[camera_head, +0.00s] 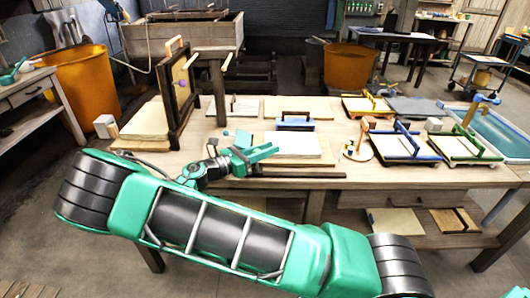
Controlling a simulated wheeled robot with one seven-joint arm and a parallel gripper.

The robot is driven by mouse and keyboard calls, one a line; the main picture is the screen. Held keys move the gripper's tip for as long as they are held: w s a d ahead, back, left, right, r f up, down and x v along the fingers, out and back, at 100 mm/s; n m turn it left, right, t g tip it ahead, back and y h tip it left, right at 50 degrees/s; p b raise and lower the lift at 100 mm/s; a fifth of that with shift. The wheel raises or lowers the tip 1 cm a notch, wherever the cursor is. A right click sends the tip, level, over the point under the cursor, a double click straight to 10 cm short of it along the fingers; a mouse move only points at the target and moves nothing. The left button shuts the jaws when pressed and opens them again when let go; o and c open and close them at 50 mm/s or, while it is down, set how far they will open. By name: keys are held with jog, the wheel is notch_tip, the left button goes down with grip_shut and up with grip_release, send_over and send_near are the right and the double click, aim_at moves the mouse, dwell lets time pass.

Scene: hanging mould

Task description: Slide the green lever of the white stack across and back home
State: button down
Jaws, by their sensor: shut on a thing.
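The white stack (290,146) is a low pile of pale sheets near the front edge of the table, left of the middle. My teal gripper (268,152) reaches in from the left, low over the stack's left front part. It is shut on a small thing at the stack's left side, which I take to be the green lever. The lever is hard to tell from my fingers, which are nearly the same colour and partly hide it. How far along its travel the lever stands cannot be seen.
An upright dark frame (181,92) stands left of my gripper. A blue-based block with a dark handle (295,122) is behind the stack. Blue-framed (402,146) and green-framed (466,148) moulds lie to the right. A dark bar (303,173) lies along the front edge.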

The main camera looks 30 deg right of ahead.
jog(key=shift+w+a, duration=0.2)
jog(key=shift+a, duration=0.1)
jog(key=shift+a, duration=0.1)
jog(key=c, duration=1.5)
grip_release()
jog(key=shift+a, duration=0.1)
jog(key=shift+o, duration=0.2)
jog(key=shift+s, duration=0.1)
jog(key=s+a, duration=0.1)
jog(key=a, duration=0.9)
jog(key=shift+a, duration=0.3)
jog(key=shift+s, duration=0.1)
